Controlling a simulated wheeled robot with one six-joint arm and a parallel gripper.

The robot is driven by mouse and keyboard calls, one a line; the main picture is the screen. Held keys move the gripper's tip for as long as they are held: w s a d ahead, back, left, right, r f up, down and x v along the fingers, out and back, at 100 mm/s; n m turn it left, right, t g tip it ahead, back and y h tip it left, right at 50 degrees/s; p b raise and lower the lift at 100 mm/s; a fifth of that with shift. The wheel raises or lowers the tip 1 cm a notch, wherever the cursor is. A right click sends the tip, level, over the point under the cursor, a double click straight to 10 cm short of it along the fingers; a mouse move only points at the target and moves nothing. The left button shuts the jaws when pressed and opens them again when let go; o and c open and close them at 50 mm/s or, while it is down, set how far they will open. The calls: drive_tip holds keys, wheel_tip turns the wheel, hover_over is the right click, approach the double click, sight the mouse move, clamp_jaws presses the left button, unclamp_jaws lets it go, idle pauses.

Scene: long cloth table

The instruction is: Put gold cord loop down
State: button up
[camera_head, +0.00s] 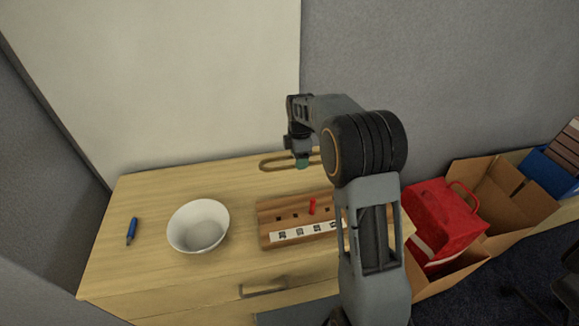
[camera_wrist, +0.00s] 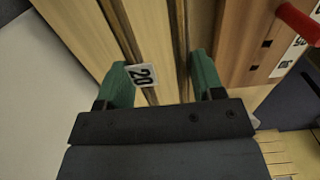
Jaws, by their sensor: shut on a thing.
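The gold cord loop (camera_head: 272,163) is a long narrow loop over the back of the wooden tabletop. My gripper (camera_head: 301,163) is at the loop, with green fingertips. In the wrist view, the loop's two brown strands (camera_wrist: 126,32) run between the spread fingers of my gripper (camera_wrist: 163,78), which is shut on the loop. A white tag marked 20 (camera_wrist: 142,76) lies between the strands beside the left finger. I cannot tell whether the loop touches the tabletop. Part of its right side is hidden behind my arm in the head view.
A wooden slotted board (camera_head: 270,212) with a red peg (camera_head: 312,206) and number labels is in front of the gripper. A red bag (camera_head: 442,212) sits in a cardboard box at right. The back left tabletop is clear.

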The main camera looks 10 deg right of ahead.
hover_over(294, 171)
wheel_tip(294, 171, down, 6)
drive_tip(key=shift+f, duration=0.1)
drive_tip(key=shift+w+f, duration=0.1)
drive_tip(key=shift+f, duration=1.45)
drive_tip(key=shift+f, duration=0.1)
drive_tip(key=o, duration=0.9)
